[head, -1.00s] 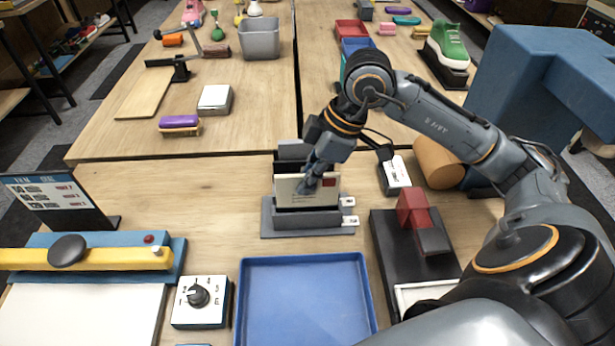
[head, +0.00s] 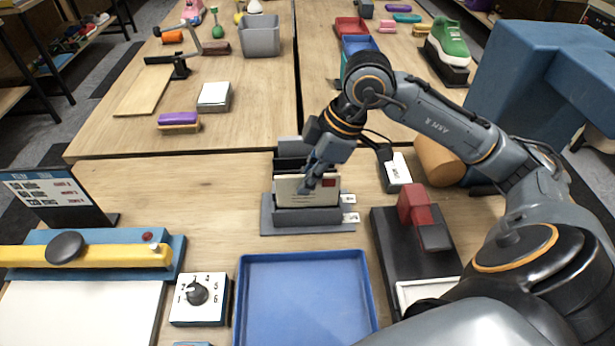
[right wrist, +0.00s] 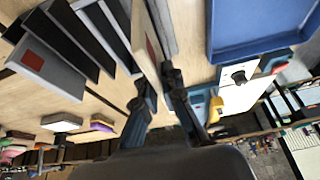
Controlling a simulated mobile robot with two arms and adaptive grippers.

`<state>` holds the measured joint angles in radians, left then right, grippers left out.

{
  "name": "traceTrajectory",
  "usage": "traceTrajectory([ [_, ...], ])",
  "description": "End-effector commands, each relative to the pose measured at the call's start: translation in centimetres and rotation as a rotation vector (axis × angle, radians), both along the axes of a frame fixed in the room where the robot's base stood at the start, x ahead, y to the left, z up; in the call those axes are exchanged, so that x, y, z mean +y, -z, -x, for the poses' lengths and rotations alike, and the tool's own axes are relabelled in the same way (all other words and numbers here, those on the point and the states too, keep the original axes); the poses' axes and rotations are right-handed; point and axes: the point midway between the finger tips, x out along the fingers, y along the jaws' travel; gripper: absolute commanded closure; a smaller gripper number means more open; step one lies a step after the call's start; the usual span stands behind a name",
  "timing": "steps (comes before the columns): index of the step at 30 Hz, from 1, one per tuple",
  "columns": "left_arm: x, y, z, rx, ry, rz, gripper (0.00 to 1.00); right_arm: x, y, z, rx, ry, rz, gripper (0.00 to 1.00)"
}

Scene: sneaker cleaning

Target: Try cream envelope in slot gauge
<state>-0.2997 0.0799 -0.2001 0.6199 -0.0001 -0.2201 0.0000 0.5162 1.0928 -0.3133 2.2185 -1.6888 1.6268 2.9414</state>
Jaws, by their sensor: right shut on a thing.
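The cream envelope (head: 296,192), with a red stamp, stands upright over the grey slot gauge (head: 308,226). Its lower edge is hidden behind the gauge's front wall, so I cannot tell how deep it sits in a slot. My right gripper (head: 318,183) is shut on the envelope's upper right part. In the right wrist view the envelope (right wrist: 146,36) runs nearly edge-on up from between the fingers (right wrist: 157,92), close beside the gauge's grey walls (right wrist: 168,22). My left gripper is not in view.
A dark rack (head: 291,150) stands right behind the gauge. A blue tray (head: 305,256) lies in front. A black-based device with a red block (head: 412,204) and a small white-topped box (head: 397,168) are to the right. A numbered dial box (head: 200,314) is at front left.

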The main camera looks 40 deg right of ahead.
Motion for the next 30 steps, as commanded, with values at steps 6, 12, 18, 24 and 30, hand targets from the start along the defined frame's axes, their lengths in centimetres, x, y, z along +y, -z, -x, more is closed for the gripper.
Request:
traceTrajectory([
  [6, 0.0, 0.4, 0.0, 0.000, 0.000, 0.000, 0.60, 0.0, 0.5, 0.0, 0.000, 0.000, 0.000, 1.00],
  [12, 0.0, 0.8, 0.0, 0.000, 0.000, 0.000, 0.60, 0.0, 0.9, 0.0, 0.001, 0.000, 0.001, 1.00],
  [18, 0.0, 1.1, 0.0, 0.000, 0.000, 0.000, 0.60, 0.0, 1.3, 0.0, 0.001, 0.000, 0.001, 1.00],
  [24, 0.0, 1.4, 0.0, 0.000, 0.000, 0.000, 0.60, 0.0, 1.7, 0.0, 0.001, 0.000, 0.001, 1.00],
  [30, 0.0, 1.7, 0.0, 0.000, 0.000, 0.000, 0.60, 0.0, 2.2, 0.0, 0.001, 0.000, 0.001, 1.00],
])
